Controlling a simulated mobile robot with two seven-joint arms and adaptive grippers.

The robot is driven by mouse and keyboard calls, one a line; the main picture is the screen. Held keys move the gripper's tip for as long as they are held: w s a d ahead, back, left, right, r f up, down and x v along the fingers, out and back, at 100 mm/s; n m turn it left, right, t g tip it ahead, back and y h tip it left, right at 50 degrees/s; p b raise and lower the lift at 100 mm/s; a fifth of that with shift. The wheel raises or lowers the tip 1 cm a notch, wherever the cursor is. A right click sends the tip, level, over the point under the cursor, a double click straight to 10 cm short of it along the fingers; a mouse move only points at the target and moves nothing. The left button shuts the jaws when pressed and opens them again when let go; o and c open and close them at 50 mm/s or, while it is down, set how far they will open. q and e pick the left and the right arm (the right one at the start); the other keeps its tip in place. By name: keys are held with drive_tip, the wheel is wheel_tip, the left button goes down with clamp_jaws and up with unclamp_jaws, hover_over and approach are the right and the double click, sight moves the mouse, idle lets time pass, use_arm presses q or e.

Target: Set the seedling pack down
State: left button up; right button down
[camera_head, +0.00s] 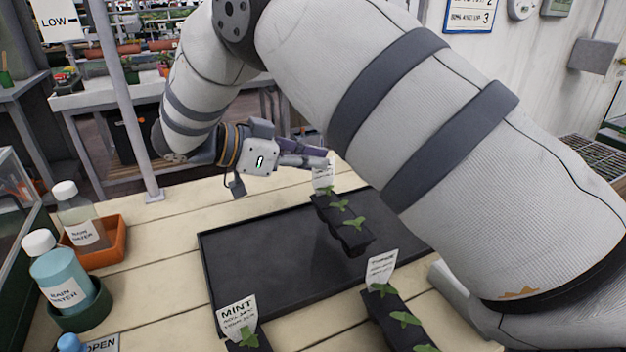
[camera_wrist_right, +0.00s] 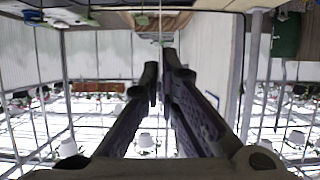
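The seedling pack (camera_head: 345,224), a narrow black strip with several small green seedlings, is over the far right part of the black tray (camera_head: 262,262). It looks slightly raised, though its underside is hidden. Its white label (camera_head: 322,178) stands at its far end, right at the fingertips of my right gripper (camera_head: 318,161). The gripper comes in from the left, with its fingers nearly together on the label. In the right wrist view the fingers (camera_wrist_right: 164,75) run close together with a thin gap; the pack cannot be made out there. My left gripper is not in view.
A mint-labelled pack (camera_head: 246,340) and another labelled pack (camera_head: 393,312) stand at the tray's near side. Rain-water bottles sit in an orange tray (camera_head: 100,256) and a green pot (camera_head: 84,312) at the left. The tray's middle is bare.

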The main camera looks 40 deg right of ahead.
sight(313, 197)
drive_tip(key=shift+f, duration=1.45)
drive_tip(key=shift+f, duration=0.2)
drive_tip(key=c, duration=1.8)
unclamp_jaws()
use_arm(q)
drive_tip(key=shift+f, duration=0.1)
use_arm(e)
drive_tip(key=shift+r, duration=0.1)
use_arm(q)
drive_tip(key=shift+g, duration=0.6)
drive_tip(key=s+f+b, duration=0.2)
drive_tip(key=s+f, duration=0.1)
use_arm(e)
drive_tip(key=v, duration=1.2)
drive_tip(key=shift+r, duration=0.2)
